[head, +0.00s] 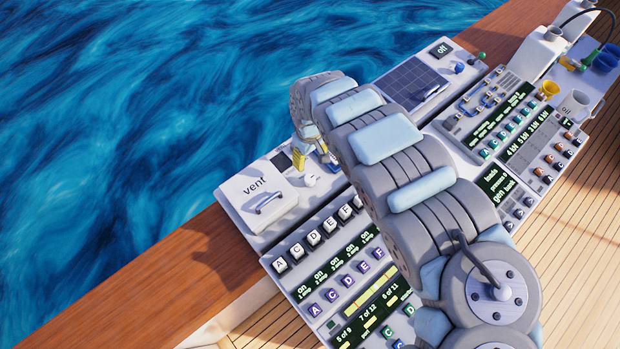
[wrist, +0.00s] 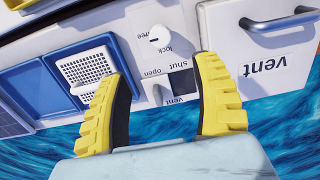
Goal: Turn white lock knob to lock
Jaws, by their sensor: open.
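The white lock knob (wrist: 158,36) is a small round knob with a short dark mark on it, on a white panel in the wrist view. The words "free" and "lock" are printed beside it, upside down. In the head view the knob (head: 310,181) shows small, just below my gripper's fingertips. My gripper (wrist: 164,66) has two yellow fingers spread wide and empty. The knob lies beyond the fingertips, between their lines, and appears apart from both. In the head view my gripper (head: 317,154) points down at the panel; my arm hides part of the console.
The white vent hatch (head: 258,196) with its handle is beside the knob. A dark square window (wrist: 181,83) lies near "shut" and "open" labels. A blue tray with a white grid (wrist: 88,70) is near the left finger. Rows of buttons (head: 313,237) fill the lower console.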

